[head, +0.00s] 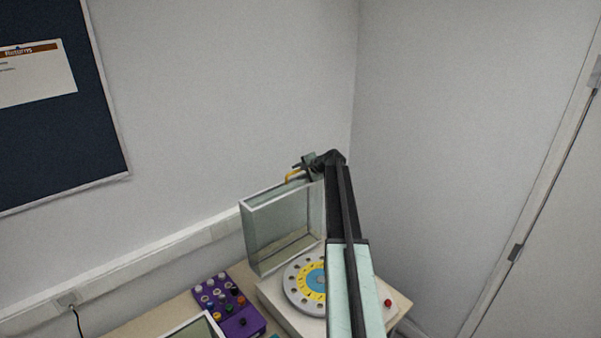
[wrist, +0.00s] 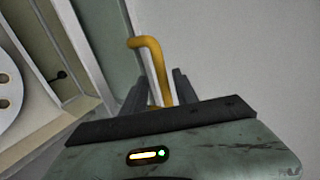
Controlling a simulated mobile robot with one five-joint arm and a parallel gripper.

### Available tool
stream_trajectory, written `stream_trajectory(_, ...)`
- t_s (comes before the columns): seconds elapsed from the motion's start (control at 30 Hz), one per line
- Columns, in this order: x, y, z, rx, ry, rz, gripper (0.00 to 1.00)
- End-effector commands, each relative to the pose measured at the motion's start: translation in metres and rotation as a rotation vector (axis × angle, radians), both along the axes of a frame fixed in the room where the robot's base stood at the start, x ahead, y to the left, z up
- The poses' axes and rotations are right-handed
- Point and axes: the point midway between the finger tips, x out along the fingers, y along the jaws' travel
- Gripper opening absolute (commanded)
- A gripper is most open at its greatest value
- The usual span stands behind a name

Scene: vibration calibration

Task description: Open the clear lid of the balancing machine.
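The balancing machine (head: 270,292) stands on the table, with a round disc (head: 297,305) with a yellow and blue centre on its top. Its clear lid (head: 283,228) is raised and stands steeply upright at the back of the machine, leaving the disc uncovered. The lid's pale frame also shows in the wrist view (wrist: 82,48). My gripper (head: 302,168) is at the lid's upper right. In the wrist view, the yellow handle (wrist: 157,65) passes between my gripper's fingers (wrist: 161,88). I cannot tell whether they press on it. My arm hides the machine's right part.
A purple box (head: 241,322) with several coloured knobs sits left of the machine. A red button (head: 388,302) is at the machine's right. The wall (head: 220,90) is close behind the lid, and another wall (head: 450,130) is to the right.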

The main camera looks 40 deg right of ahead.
Motion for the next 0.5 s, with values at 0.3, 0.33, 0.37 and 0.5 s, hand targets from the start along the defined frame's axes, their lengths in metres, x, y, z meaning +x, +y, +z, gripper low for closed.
stream_trajectory(0.3, -0.044, -0.003, 0.018, -0.001, 0.0, -0.004, 0.35)
stream_trajectory(0.33, -0.053, -0.003, 0.017, -0.001, 0.0, -0.003, 0.35)
stream_trajectory(0.37, -0.062, -0.003, 0.017, 0.0, 0.0, -0.004, 0.35)
stream_trajectory(0.5, -0.099, -0.007, 0.017, -0.001, 0.0, -0.003, 0.35)
